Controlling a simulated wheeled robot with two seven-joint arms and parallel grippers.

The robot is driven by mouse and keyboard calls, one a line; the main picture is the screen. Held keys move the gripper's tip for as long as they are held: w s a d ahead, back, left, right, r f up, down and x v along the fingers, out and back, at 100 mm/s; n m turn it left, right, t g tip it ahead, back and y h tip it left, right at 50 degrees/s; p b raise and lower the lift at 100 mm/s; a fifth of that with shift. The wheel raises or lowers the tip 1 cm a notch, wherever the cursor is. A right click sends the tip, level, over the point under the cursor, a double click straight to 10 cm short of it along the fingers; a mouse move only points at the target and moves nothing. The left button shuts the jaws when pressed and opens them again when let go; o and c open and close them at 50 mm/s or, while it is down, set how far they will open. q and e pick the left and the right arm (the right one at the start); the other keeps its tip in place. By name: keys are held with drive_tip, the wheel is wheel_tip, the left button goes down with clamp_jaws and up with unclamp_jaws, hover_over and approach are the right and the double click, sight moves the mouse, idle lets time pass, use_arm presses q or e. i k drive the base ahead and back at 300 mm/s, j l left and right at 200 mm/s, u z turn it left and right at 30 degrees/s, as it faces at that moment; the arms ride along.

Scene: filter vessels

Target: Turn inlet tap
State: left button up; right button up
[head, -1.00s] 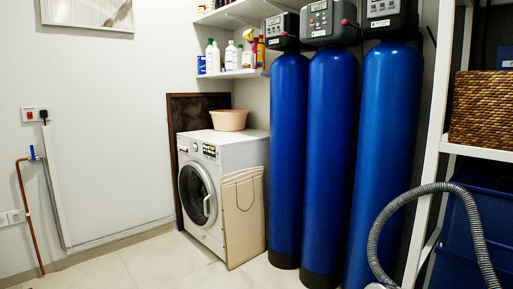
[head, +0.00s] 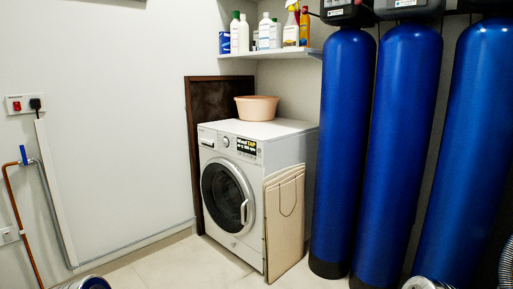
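A small tap with a blue lever (head: 23,155) is on the left wall. It sits at the top of a copper pipe (head: 18,210), and a grey pipe (head: 52,210) runs down from its right side. The lever stands about upright. Three tall blue filter vessels (head: 342,150) stand in a row at the right, their dark control heads partly cut off by the top edge. Neither of my grippers shows in the head view. Rounded metallic parts, perhaps of my arms, peek in at the bottom edge.
A washing machine (head: 232,195) bears a pink basin (head: 257,107), with a folded beige board (head: 284,220) leaning on its side. A shelf (head: 280,53) holds several bottles. Floor (head: 165,268) is clear before the washer.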

sight(24, 156)
drive_tip(key=i+j+u, duration=0.1)
drive_tip(key=u, duration=0.3)
drive_tip(key=i+j+u, duration=0.15)
drive_tip(key=u, duration=0.2)
drive_tip(key=i+j+u, duration=0.1)
drive_tip(key=u, duration=0.3)
drive_tip(key=i+u, duration=0.35)
drive_tip(key=i, duration=0.85)
drive_tip(key=i+l, duration=0.35)
drive_tip(key=l, duration=0.15)
drive_tip(key=i+l, duration=0.7)
drive_tip(key=l, duration=0.25)
